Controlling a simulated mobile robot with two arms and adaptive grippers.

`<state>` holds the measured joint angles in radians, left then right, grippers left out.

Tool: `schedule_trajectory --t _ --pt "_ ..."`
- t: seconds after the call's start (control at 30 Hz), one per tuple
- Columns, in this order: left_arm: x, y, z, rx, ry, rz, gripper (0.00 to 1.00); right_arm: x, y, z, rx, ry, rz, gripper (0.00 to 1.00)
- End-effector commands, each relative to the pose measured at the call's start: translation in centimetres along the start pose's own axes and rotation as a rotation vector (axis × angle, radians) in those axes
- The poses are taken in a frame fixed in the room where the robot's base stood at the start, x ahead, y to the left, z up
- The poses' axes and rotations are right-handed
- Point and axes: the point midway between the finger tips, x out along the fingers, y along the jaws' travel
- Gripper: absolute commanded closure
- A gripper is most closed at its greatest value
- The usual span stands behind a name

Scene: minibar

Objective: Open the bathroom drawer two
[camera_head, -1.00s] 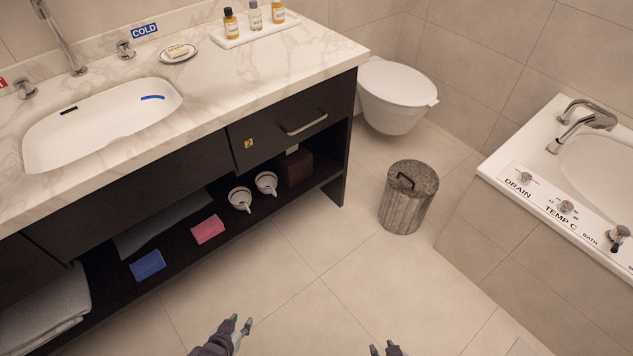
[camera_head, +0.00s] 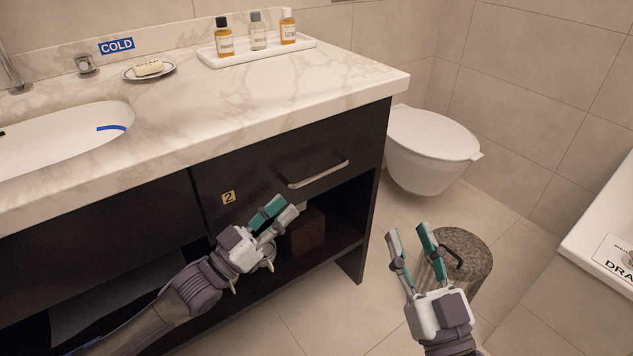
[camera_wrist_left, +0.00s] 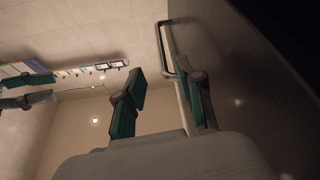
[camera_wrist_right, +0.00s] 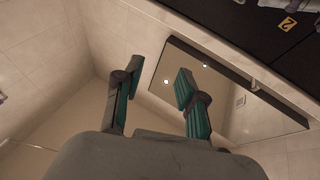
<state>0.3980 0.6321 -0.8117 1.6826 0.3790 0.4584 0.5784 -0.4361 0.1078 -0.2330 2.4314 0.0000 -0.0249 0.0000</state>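The drawer marked 2 (camera_head: 262,185) is a dark front under the marble counter, and it looks shut. Its metal bar handle (camera_head: 318,175) is on the right part of the front. My left gripper (camera_head: 279,211) is open and empty, just below and left of the handle in the head view. In the left wrist view the handle (camera_wrist_left: 166,42) is just beyond the fingertips, close to the right finger and not between the fingers. My right gripper (camera_head: 410,234) is open and empty, right of the cabinet. The label 2 also shows in the right wrist view (camera_wrist_right: 288,24).
A bin (camera_head: 468,258) stands behind the right gripper, and a toilet (camera_head: 432,145) is beyond the cabinet. A tray (camera_head: 260,55) with bottles and a soap dish (camera_head: 150,71) stand on the counter. A dark box (camera_head: 308,232) is on the open shelf. A bathtub edge is at far right.

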Motion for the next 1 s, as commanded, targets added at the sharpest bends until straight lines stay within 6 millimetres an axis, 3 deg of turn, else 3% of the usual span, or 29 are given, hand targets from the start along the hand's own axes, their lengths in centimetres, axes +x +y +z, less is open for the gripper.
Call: schedule_trajectory --t 0.3,0.5,0.9,1.0 --pt "6.8 -0.1 0.1 0.002 0.002 0.0 0.63 -0.8 -0.6 -4.5 0.013 0.296 -0.013 0.6" --pt "9.3 -0.1 0.1 0.001 0.0 -0.001 0.63 -1.7 -0.8 -6.7 0.019 0.429 -0.018 0.6" --pt "10.0 -0.1 0.1 0.002 -0.002 -0.002 0.63 -2.0 -0.9 -7.4 0.022 0.474 -0.02 0.6" --pt "10.0 -0.1 0.1 0.002 -0.002 -0.003 0.78 -2.0 -0.9 -7.4 0.022 0.473 -0.02 0.6"
